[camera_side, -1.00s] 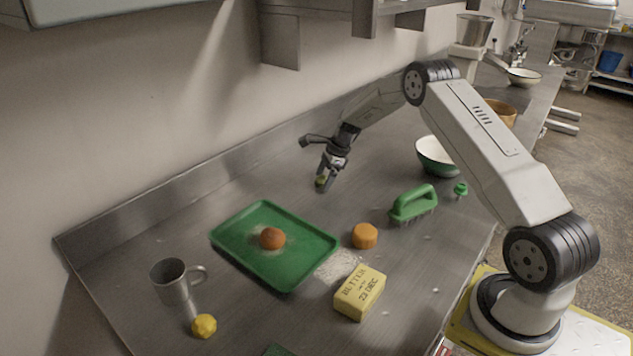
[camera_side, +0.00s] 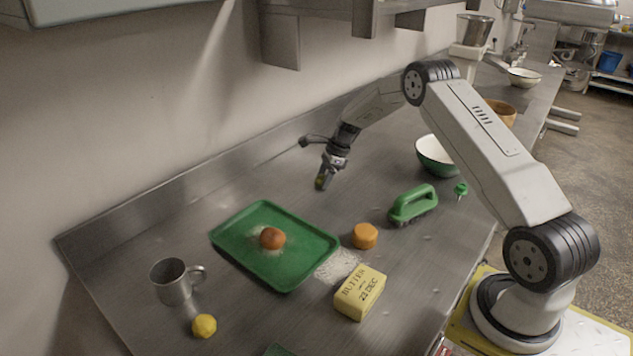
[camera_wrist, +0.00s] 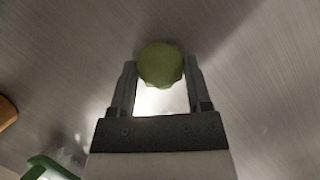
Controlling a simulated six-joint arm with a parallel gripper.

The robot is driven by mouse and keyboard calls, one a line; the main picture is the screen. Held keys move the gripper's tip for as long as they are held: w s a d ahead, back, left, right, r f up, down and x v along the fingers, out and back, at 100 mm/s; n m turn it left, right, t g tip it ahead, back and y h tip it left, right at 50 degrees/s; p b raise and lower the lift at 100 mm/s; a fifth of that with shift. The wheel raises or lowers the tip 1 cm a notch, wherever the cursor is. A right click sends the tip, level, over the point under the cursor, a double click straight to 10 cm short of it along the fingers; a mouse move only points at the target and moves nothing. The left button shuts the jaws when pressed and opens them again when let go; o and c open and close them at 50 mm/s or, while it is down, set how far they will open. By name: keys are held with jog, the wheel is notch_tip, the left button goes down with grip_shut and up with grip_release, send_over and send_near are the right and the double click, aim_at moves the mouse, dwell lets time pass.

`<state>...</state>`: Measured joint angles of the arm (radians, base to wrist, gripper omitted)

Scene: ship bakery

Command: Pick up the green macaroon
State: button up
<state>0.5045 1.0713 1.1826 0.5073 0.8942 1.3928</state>
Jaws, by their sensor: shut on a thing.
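The green macaroon (camera_wrist: 161,64) is a small round yellow-green thing between the two fingertips in the wrist view. My gripper (camera_wrist: 161,75) is shut on it, with one finger on each side. In the side view my gripper (camera_side: 323,178) is low over the steel counter, behind the green tray, and the macaroon (camera_side: 320,183) shows only as a small green spot at the fingertips. I cannot tell whether the macaroon touches the counter.
A green tray (camera_side: 240,253) holds an orange-brown round thing (camera_side: 272,238). An orange round thing (camera_side: 365,236), a green brush (camera_side: 413,204), a butter block (camera_side: 360,292), a metal mug (camera_side: 172,283), a yellow lump (camera_side: 204,326) and a green-white bowl (camera_side: 436,157) stand around.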

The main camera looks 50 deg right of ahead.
aim_at(320, 176)
jog(key=shift+r, duration=0.1)
jog(key=shift+r, duration=0.55)
notch_tip(320, 176, up, 2)
jog(key=shift+r, duration=0.1)
jog(key=s+a+r, duration=0.2)
jog(key=s+r, duration=0.2)
jog(key=s, duration=0.2)
jog(key=s+a+r, duration=0.2)
jog(key=s+r, duration=0.3)
jog(key=s, duration=0.2)
jog(key=shift+a+r, duration=0.25)
jog(key=shift+a, duration=0.05)
jog(key=shift+s, duration=0.1)
